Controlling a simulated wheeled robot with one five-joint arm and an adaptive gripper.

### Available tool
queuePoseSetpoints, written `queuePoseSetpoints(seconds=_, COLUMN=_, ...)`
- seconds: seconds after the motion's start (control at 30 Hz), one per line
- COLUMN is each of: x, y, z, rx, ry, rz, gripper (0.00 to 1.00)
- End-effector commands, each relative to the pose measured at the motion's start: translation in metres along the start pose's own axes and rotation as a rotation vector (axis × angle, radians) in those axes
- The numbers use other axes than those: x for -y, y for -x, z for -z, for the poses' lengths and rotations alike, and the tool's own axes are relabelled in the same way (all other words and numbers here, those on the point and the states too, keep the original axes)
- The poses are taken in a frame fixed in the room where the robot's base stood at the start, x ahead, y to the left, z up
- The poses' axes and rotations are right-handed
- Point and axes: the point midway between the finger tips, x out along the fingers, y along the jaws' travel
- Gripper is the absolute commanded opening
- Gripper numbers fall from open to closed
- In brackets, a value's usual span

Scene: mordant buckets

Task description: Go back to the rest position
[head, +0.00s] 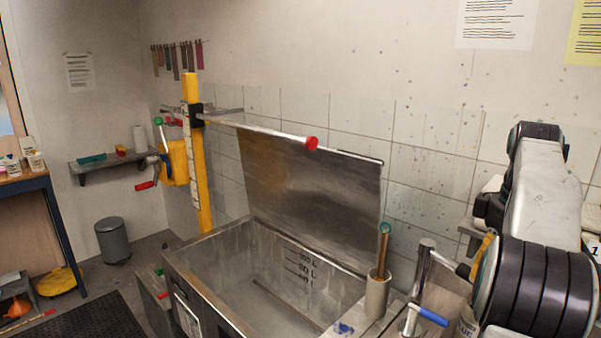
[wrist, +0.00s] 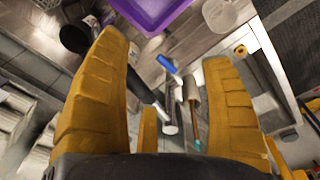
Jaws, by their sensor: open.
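My gripper (wrist: 160,55) is open in the wrist view, its two yellow fingers wide apart. Nothing is between the finger pads. Beyond and below it show a blue-handled tap (wrist: 168,65) and a wooden stick with a teal end (wrist: 195,120), apart from the fingers as far as I can tell. In the head view my arm is bent at the right edge, and the gripper is mostly hidden behind it. The blue-handled tap (head: 432,316) stands low, left of my arm.
A steel tank (head: 215,312) has its lid (head: 315,195) raised. A cup (head: 376,296) holds the stick. A purple tub (wrist: 150,12) tops the wrist view. A grey bin (head: 112,240) stands left.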

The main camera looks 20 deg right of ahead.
Motion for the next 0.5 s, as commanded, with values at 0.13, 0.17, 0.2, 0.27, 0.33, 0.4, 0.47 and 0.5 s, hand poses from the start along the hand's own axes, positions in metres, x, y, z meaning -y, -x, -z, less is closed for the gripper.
queuePoseSetpoints(seconds=0.13, x=-0.013, y=-0.002, z=0.011, rx=-0.047, ry=-0.128, rz=-0.049, gripper=0.74)
queuePoseSetpoints(seconds=0.17, x=-0.015, y=-0.003, z=0.013, rx=-0.056, ry=-0.157, rz=-0.056, gripper=0.74)
queuePoseSetpoints(seconds=0.2, x=-0.017, y=-0.007, z=0.015, rx=-0.064, ry=-0.197, rz=-0.062, gripper=0.74)
queuePoseSetpoints(seconds=0.27, x=-0.021, y=-0.016, z=0.017, rx=-0.074, ry=-0.261, rz=-0.068, gripper=0.74)
queuePoseSetpoints(seconds=0.33, x=-0.023, y=-0.03, z=0.019, rx=-0.08, ry=-0.343, rz=-0.067, gripper=0.74)
queuePoseSetpoints(seconds=0.4, x=-0.022, y=-0.048, z=0.018, rx=-0.076, ry=-0.424, rz=-0.059, gripper=0.74)
queuePoseSetpoints(seconds=0.47, x=-0.02, y=-0.065, z=0.016, rx=-0.07, ry=-0.491, rz=-0.05, gripper=0.74)
queuePoseSetpoints(seconds=0.5, x=-0.016, y=-0.074, z=0.014, rx=-0.066, ry=-0.533, rz=-0.046, gripper=0.74)
